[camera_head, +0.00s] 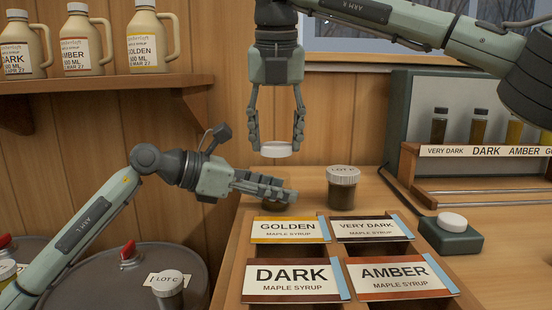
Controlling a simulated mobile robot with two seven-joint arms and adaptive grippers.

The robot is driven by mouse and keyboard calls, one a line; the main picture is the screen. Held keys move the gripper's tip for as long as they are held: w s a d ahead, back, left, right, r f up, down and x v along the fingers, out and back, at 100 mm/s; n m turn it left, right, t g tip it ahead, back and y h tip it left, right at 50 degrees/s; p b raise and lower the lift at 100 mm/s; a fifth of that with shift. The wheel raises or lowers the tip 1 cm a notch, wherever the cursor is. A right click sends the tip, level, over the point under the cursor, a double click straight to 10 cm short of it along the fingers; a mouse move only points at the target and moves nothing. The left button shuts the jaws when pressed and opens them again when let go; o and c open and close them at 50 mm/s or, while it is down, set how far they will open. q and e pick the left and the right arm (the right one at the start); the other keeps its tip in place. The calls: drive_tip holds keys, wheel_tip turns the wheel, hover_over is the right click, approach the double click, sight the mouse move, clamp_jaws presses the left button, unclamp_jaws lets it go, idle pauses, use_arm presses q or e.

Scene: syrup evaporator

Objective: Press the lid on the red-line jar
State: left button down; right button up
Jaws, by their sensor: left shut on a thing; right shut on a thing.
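My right gripper (276,146) points down from above and is shut on a white lid (276,151). My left gripper (268,187) reaches in from the left, below the lid, and is shut on a jar (262,202) that its fingers mostly hide. Only a dark part of this jar shows under the fingers, and no red line is visible on it. The lid is apart from the jar, a short way above the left fingers. A second jar (342,192) of dark syrup, with a white cap, stands upright to the right.
Label cards for golden (290,229), very dark (366,228), dark (291,281) and amber (401,279) front the crate. A white lid (452,219) lies on a green block (449,237). A capped jar (168,292) stands by a drum (100,285). A sample rack (482,170) stands at right.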

drive_tip(key=shift+f, duration=1.3)
drive_tip(key=shift+f, duration=0.9)
drive_tip(key=shift+f, duration=0.75)
drive_tip(key=shift+r, duration=0.5)
drive_tip(key=shift+f, duration=0.7)
idle(0.9)
drive_tip(key=shift+f, duration=0.1)
drive_tip(key=shift+c, duration=0.6)
